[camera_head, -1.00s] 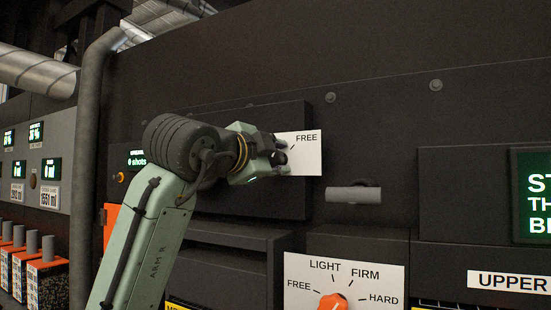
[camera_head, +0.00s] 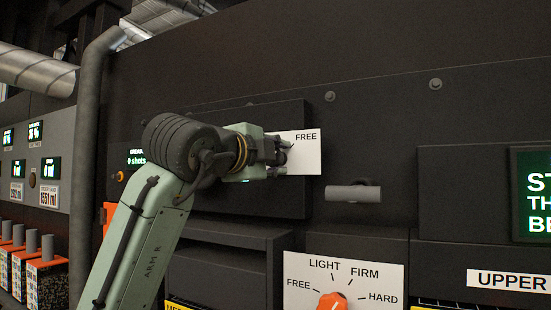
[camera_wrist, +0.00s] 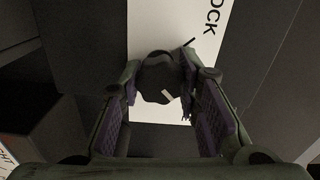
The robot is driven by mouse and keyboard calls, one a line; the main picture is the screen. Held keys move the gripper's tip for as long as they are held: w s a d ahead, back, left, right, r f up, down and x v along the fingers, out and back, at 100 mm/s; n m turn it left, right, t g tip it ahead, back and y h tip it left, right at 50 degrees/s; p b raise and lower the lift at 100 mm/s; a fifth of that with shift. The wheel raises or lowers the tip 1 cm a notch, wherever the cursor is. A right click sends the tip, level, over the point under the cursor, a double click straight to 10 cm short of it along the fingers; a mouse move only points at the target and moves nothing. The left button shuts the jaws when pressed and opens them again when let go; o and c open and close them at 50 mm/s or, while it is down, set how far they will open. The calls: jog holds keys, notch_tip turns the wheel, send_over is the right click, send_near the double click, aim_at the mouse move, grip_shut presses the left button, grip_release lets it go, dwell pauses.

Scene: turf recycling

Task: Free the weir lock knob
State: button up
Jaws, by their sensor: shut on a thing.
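The lock knob (camera_wrist: 158,72) is dark and round with a short white mark, seen in the wrist view between my fingers. It sits on a white label plate (camera_wrist: 153,30) whose visible letters read "OCK". In the head view the same plate (camera_head: 309,158) shows "FREE" and a tick line at its upper part. My gripper (camera_head: 279,152) reaches the plate from the left and is shut on the knob, with one finger on each side. In the head view the gripper hides the knob, and the "LOCK" end of the plate is hidden.
A grey horizontal handle (camera_head: 353,192) sticks out to the right of the plate. Below is an orange dial (camera_head: 332,301) on a white plate reading FREE, LIGHT, FIRM, HARD. A vertical pipe (camera_head: 86,170) runs at left.

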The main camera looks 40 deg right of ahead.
jog(key=o, duration=1.2)
jog(key=v, duration=1.2)
jog(key=shift+w, duration=0.1)
